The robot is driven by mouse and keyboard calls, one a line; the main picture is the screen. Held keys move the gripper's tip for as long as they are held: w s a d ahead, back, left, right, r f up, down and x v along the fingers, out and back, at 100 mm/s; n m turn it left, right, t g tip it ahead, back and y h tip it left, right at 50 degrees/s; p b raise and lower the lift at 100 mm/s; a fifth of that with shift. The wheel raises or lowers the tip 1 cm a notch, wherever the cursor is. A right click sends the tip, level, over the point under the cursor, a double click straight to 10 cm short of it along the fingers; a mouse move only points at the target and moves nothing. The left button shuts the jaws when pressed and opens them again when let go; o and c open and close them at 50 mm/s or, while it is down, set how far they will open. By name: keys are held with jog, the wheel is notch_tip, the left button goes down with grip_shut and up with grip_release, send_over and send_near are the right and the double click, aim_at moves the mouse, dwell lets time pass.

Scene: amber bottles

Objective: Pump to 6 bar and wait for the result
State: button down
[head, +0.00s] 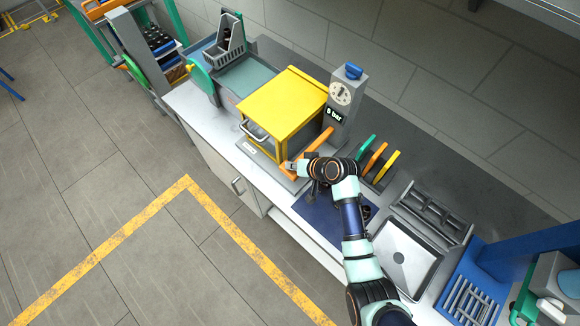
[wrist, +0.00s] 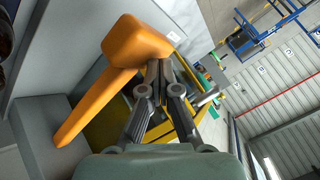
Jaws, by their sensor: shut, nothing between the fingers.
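The gauge post (head: 346,95) has a round dial, a blue knob (head: 353,71) on top and a small display (head: 334,114) with one digit and "bar"; the digit is too small to read surely. An orange pump lever (head: 318,143) slants down from the post along the yellow chamber (head: 285,97). My gripper (head: 291,167) is at the lever's lower end. In the wrist view, my gripper's fingers (wrist: 160,66) are shut and empty beside the lever's thick orange end (wrist: 135,42). I cannot tell whether they touch it.
Green, orange and yellow upright plates (head: 374,159) stand right of my gripper. A blue mat (head: 318,222) and a grey tray (head: 406,258) lie nearer my arm. A teal-topped unit (head: 243,78) stands left of the chamber. The floor in front of the bench is clear.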

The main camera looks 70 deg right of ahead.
aim_at(292, 171)
jog(key=shift+f+b, duration=1.4)
jog(key=shift+f, duration=0.55)
dwell(1.3)
jog(key=shift+r, duration=0.1)
dwell(0.4)
jog(key=shift+r+p, duration=3.05)
jog(key=shift+r, duration=0.05)
notch_tip(292, 171, up, 5)
jog(key=p, duration=0.4)
jog(key=shift+p, duration=0.3)
